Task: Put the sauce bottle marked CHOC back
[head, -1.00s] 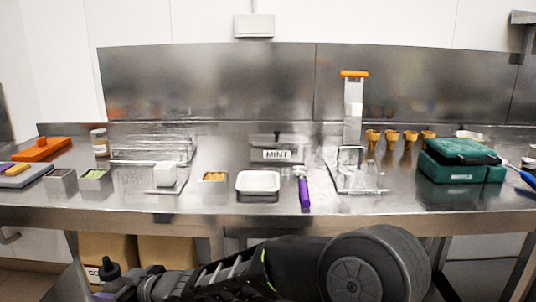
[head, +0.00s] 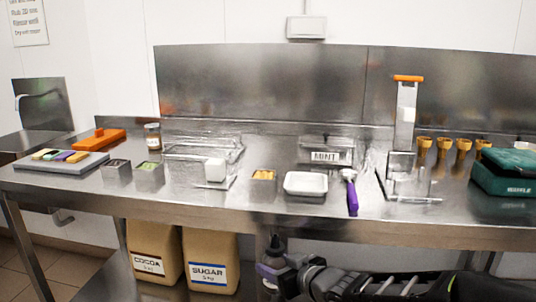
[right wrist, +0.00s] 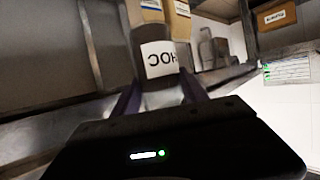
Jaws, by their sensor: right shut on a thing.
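The dark sauce bottle (head: 275,243) shows its black nozzle cap low in the head view, in front of the bench's front edge. In the right wrist view its white label (right wrist: 160,58) reads "HOC" upside down, the rest cut off from sight. My right gripper (head: 272,271) is shut on this bottle; in the wrist view its purple-edged fingers (right wrist: 160,97) lie on both sides of the bottle's body. The bottle looks about upright in the head view. My left gripper is not in view.
A steel bench (head: 200,205) spans the view, with a white tray (head: 305,184), a purple-handled scoop (head: 351,195), a MINT tub (head: 325,156) and a grey board (head: 60,163) on it. Below stand COCOA (head: 152,255) and SUGAR (head: 210,262) bags, close left of the bottle.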

